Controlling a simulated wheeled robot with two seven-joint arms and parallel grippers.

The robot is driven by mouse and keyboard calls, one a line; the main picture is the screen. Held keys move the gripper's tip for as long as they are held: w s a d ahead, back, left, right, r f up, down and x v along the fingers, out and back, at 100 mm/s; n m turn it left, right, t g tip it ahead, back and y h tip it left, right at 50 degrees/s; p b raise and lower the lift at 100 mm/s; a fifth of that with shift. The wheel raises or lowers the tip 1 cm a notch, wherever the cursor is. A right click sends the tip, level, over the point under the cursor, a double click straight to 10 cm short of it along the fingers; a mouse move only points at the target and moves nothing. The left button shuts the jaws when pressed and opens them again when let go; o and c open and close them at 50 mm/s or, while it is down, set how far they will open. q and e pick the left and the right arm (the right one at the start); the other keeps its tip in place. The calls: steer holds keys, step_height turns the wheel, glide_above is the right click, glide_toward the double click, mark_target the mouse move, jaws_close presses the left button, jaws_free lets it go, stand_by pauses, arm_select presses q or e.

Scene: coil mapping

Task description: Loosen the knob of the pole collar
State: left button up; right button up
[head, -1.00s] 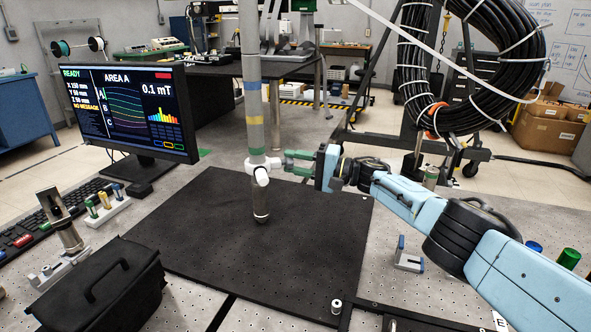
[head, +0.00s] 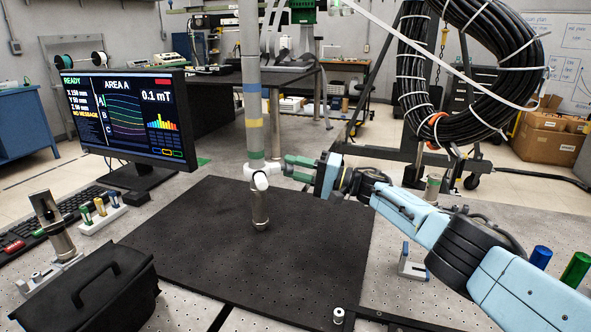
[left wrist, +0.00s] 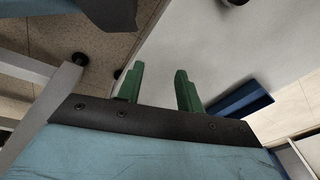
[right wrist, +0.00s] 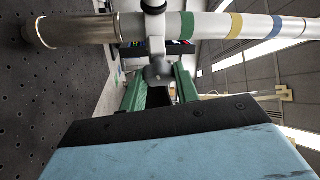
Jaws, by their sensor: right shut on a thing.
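The grey pole (head: 252,105) with blue, yellow and green bands stands upright over the black mat. The white pole collar (head: 260,177) sits around it below the green band, and it also shows in the right wrist view (right wrist: 154,7). The collar's knob (right wrist: 158,72) points toward my right gripper. My right gripper (head: 287,169) reaches in from the right and is shut on the knob, its green fingers (right wrist: 157,80) on either side of it. My left gripper (left wrist: 158,88) shows only in the left wrist view, with its fingers apart and nothing between them.
The black mat (head: 190,240) around the pole's foot is mostly bare. A monitor (head: 125,115) stands to the left. A black case (head: 90,285) and a metal stand (head: 58,235) are at front left. A blue-and-grey bracket (head: 412,264) lies below my right arm.

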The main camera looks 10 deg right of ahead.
steer(key=o, duration=1)
steer(key=shift+d, duration=0.15)
arm_select(q)
steer(key=s+a+f+p, duration=0.1)
steer(key=s+f+p, duration=0.2)
steer(key=s, duration=0.7)
steer(key=shift+a+f+g+p, duration=0.3)
steer(key=shift+f+g+p, duration=0.1)
steer(key=shift+f, duration=0.05)
arm_select(e)
steer(key=shift+v, duration=6.6)
steer(key=shift+f, duration=0.1)
